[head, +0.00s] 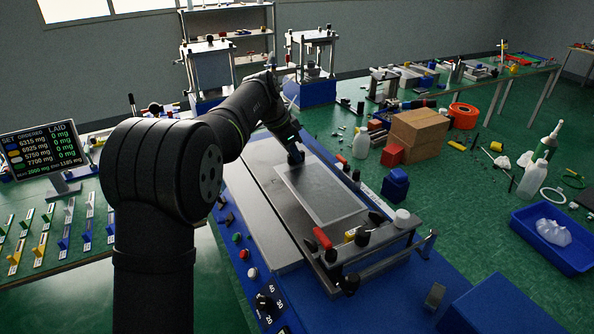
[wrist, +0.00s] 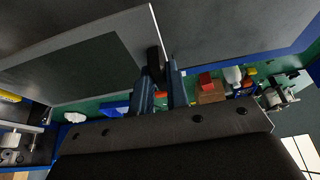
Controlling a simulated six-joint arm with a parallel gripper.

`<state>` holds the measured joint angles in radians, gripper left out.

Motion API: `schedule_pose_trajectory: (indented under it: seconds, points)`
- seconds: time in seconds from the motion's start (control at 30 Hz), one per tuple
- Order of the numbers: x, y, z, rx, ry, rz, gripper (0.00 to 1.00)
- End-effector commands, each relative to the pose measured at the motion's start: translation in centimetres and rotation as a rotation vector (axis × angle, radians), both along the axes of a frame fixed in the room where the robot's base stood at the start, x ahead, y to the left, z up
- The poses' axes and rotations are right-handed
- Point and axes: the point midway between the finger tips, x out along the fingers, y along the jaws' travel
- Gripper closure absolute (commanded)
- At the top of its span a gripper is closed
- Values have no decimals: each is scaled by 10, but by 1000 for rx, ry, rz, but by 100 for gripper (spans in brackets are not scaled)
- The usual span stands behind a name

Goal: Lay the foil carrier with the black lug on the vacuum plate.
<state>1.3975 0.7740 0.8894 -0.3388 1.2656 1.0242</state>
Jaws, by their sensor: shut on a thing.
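My gripper (head: 295,156) is shut on the black lug (wrist: 154,66) at one edge of the foil carrier (wrist: 135,40). The carrier is a thin grey sheet with a rectangular panel of a different shade. In the head view it appears as the sheet with the pale rectangle (head: 322,192), reaching from my gripper towards the near end of the blue machine. My two blue fingers (wrist: 162,88) show in the wrist view. The vacuum plate cannot be told apart clearly beneath the carrier. I cannot tell whether the carrier touches the surface below.
Red (head: 322,238) and yellow parts and a metal bar stand at the machine's near end. Knobs and buttons (head: 238,238) line its left side. A display (head: 43,148) stands at left. A cardboard box (head: 418,133), bottles and a blue bin (head: 553,238) are at right.

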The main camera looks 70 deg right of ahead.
Motion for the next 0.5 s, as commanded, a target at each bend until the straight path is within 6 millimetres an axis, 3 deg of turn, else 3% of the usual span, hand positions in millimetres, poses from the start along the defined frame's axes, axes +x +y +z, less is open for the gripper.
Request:
schedule_pose_trajectory:
  seconds: [0.37,0.5]
  points:
    - [0,0,-40,-1,0,1,100]
    - [0,0,-43,-2,-1,1,100]
